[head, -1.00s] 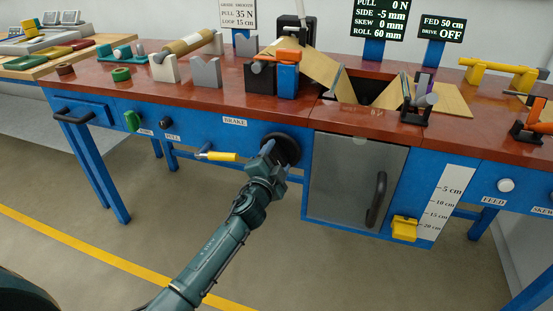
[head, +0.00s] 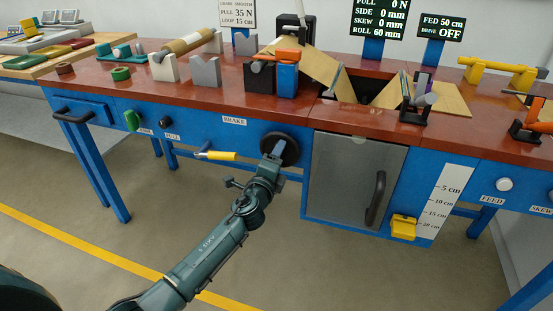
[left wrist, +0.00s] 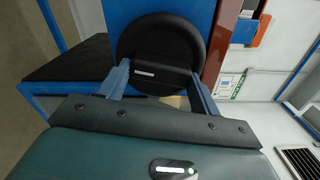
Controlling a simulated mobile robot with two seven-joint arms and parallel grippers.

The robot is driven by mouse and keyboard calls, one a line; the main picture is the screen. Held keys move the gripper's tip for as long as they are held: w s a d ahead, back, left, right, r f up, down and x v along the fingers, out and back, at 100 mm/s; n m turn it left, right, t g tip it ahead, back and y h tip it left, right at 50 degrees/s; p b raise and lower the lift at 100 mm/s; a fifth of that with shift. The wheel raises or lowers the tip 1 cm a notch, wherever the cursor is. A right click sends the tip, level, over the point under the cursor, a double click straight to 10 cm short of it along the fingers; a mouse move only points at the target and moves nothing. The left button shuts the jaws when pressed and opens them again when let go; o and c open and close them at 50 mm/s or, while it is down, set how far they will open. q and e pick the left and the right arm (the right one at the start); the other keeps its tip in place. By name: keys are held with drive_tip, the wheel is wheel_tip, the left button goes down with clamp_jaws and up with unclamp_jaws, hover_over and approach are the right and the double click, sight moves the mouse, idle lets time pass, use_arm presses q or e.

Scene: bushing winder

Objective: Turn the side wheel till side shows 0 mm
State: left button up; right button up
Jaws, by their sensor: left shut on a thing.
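The black side wheel (head: 290,151) is on the blue front panel, left of the grey door; it fills the top middle of the left wrist view (left wrist: 160,35). My left gripper (head: 276,153) is at the wheel's face. In the left wrist view its two fingers (left wrist: 160,80) stand on either side of the wheel's raised black bar, shut on it. The bar carries a short white mark. The dark readout board (head: 378,18) reads PULL 0 N, SIDE 0 mm, SKEW 0 mm, ROLL 60 mm. My right gripper is not in view.
A yellow-handled lever (head: 218,156) sticks out left of the wheel. The grey door (head: 350,185) with a black handle (head: 376,198) is at its right. A yellow pointer block (head: 403,227) sits by the scale. Floor space before the bench is clear.

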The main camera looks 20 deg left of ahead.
use_arm(q)
drive_tip(key=shift+m, duration=0.3)
drive_tip(key=o, duration=1)
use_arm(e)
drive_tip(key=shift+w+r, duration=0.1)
use_arm(q)
drive_tip(key=shift+s, duration=0.1)
drive_tip(key=s, duration=0.8)
drive_tip(key=s+p, duration=0.1)
drive_tip(key=s, duration=0.4)
drive_tip(key=shift+a, duration=0.25)
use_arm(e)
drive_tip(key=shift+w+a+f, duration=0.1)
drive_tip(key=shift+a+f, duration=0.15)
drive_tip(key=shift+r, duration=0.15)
